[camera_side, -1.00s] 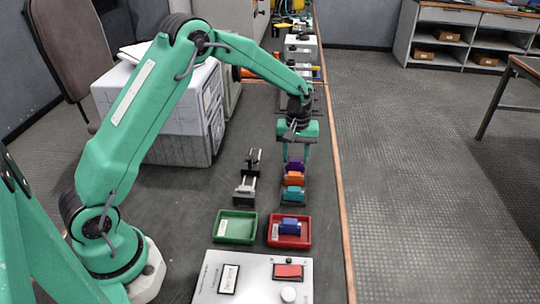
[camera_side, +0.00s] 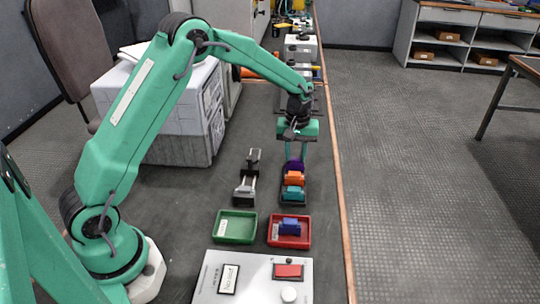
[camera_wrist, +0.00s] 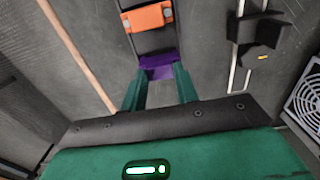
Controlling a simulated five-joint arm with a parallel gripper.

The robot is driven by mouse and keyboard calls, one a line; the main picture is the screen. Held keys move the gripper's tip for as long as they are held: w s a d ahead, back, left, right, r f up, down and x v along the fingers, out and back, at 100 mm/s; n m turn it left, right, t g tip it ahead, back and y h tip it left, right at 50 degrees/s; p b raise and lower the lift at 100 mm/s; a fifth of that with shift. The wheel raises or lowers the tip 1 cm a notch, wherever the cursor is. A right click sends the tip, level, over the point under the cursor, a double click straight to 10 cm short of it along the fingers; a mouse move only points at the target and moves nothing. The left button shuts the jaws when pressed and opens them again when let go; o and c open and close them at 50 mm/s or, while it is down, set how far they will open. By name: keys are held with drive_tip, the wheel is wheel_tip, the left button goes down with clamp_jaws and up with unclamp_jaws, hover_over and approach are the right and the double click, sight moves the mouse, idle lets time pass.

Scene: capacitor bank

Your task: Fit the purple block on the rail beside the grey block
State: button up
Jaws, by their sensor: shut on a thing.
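My gripper (camera_wrist: 158,85) is shut on the purple block (camera_wrist: 158,67), with one finger on each side of it. The block sits at the far end of a dark holder, behind an orange block (camera_wrist: 148,18). In the side view my gripper (camera_side: 295,158) points down there and the purple block (camera_side: 293,166) is partly hidden by the fingers. The rail (camera_side: 245,190), with two silver rods, lies to the left of the holder. A dark block, apparently the grey one (camera_side: 253,158), sits at its far end; it also shows in the wrist view (camera_wrist: 258,38).
A teal block (camera_side: 293,192) is in front of the orange one. A green tray (camera_side: 235,241) and a red tray (camera_side: 290,244) holding a blue block (camera_side: 290,224) stand nearer. A control box (camera_side: 250,285) is at the front. The bench between rail and holder is clear.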

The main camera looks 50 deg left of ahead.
drive_tip(key=shift+r, duration=3.25)
drive_tip(key=s+a, duration=0.2)
drive_tip(key=s, duration=1.4)
drive_tip(key=shift+s, duration=0.15)
drive_tip(key=shift+f, duration=0.1)
drive_tip(key=shift+f, duration=2.5)
drive_tip(key=shift+f, duration=1)
